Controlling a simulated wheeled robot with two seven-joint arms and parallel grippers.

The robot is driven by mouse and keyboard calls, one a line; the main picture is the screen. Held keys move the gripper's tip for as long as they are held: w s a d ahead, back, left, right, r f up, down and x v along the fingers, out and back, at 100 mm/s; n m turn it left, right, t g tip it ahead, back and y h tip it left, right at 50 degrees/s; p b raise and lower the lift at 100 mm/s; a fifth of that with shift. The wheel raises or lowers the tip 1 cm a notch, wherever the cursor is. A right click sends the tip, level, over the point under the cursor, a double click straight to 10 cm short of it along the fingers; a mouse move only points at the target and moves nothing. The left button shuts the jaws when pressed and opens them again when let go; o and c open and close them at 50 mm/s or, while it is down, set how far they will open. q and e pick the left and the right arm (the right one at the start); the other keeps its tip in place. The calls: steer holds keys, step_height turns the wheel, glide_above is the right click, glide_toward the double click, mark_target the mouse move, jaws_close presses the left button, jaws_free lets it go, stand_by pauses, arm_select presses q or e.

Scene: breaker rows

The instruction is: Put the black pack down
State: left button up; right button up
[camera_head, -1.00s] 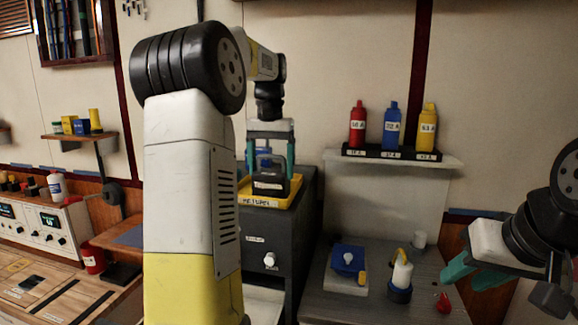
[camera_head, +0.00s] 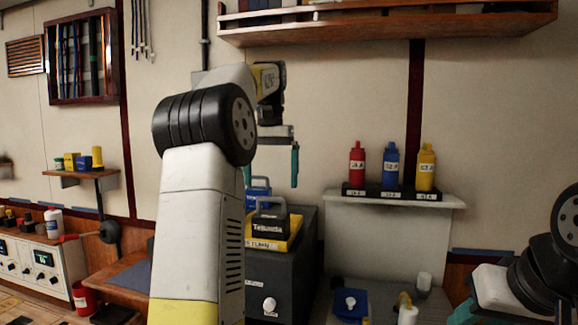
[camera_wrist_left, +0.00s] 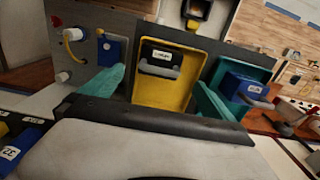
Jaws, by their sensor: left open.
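The black pack (camera_head: 268,226) with a handle sits in the yellow tray (camera_head: 285,246) on top of a dark cabinet. In the left wrist view the pack (camera_wrist_left: 160,60) lies at the far end of the tray (camera_wrist_left: 155,95), whose nearer floor is bare. My left gripper (camera_head: 271,170) is open and empty above the pack, apart from it. Its teal fingers (camera_wrist_left: 160,92) show spread to either side of the tray in the wrist view. My right gripper (camera_head: 475,308) is at the lower right, partly cut off, its opening unclear.
A blue pack (camera_head: 258,188) stands behind the black pack; it also shows in the wrist view (camera_wrist_left: 243,88). The dark cabinet (camera_head: 280,280) has a white knob. Red, blue and yellow bottles stand on a shelf (camera_head: 400,199) to the right. A wooden shelf (camera_head: 390,28) hangs above.

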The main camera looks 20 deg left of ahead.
arm_select(q)
steer(key=shift+r, duration=1.6)
steer(key=shift+s+d, duration=0.15)
steer(key=shift+s, duration=0.15)
steer(key=s+d+f+t, duration=0.2)
steer(key=s+d+f, duration=0.2)
steer(key=s+f, duration=0.2)
steer(key=s+d+f+t+h, duration=0.1)
steer(key=s+d+f, duration=0.3)
steer(key=s, duration=0.5)
steer(key=s+d+f+m+t+h, duration=0.1)
steer(key=s+d+f+t, duration=0.2)
steer(key=s+f, duration=0.4)
steer(key=shift+s+d+f, duration=0.4)
steer(key=shift+d+f, duration=0.2)
steer(key=shift+f, duration=0.2)
